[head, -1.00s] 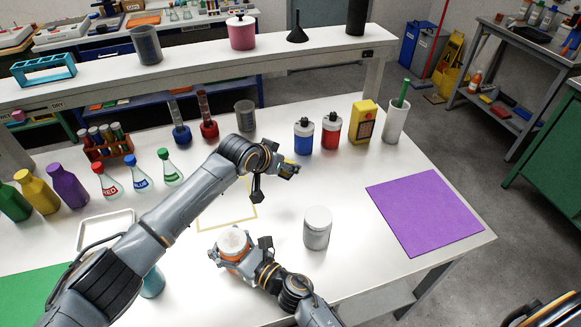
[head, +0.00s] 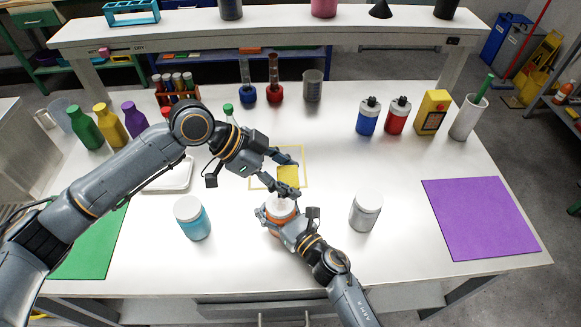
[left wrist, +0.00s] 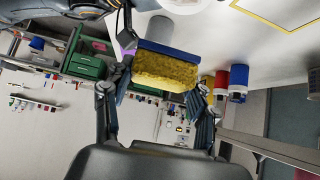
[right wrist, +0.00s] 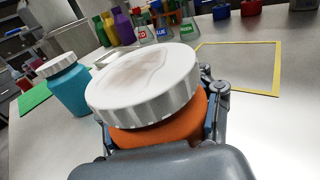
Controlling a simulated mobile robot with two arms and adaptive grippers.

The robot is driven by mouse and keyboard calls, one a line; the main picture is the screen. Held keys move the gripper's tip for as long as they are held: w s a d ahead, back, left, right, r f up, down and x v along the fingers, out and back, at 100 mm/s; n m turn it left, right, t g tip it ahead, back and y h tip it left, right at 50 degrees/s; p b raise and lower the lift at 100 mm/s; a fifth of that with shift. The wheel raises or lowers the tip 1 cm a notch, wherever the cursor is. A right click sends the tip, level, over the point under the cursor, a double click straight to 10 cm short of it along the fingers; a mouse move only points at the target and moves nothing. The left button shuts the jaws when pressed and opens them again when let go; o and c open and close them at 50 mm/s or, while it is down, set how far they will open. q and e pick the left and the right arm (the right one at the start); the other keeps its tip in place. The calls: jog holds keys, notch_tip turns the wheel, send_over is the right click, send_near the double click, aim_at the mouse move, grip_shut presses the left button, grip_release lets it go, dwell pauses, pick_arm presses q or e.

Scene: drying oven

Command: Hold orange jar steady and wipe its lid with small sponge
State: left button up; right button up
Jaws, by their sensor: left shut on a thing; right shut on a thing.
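The orange jar (head: 285,217) with a white lid (head: 281,203) stands upright on the white table. My right gripper (head: 277,217) is shut around its body. In the right wrist view the lid (right wrist: 145,82) carries a brownish smear on top, and the orange body (right wrist: 160,132) shows below it. My left gripper (head: 292,177) is shut on the small sponge (head: 287,174), near the jar's far side. In the left wrist view the sponge (left wrist: 165,70) is yellow with a blue layer, between both fingers. I cannot tell its exact height; it appears apart from the lid.
A teal jar (head: 193,220) stands left of the orange jar, a grey jar (head: 366,212) to its right. A yellow outlined square (head: 304,165) lies behind. A purple mat (head: 480,217) is at right, a green mat (head: 92,247) at left. Bottles and flasks line the back.

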aim_at(289, 203)
pick_arm(q)
jog(key=shift+f, duration=2.75)
jog(key=shift+a+f, duration=0.45)
jog(key=shift+f, duration=0.25)
jog(key=shift+c, duration=0.3)
jog(key=shift+a, duration=1.55)
jog(key=d, duration=0.4)
jog(key=shift+d+r, duration=0.1)
jog(key=shift+r, duration=4)
jog(key=shift+f, duration=0.1)
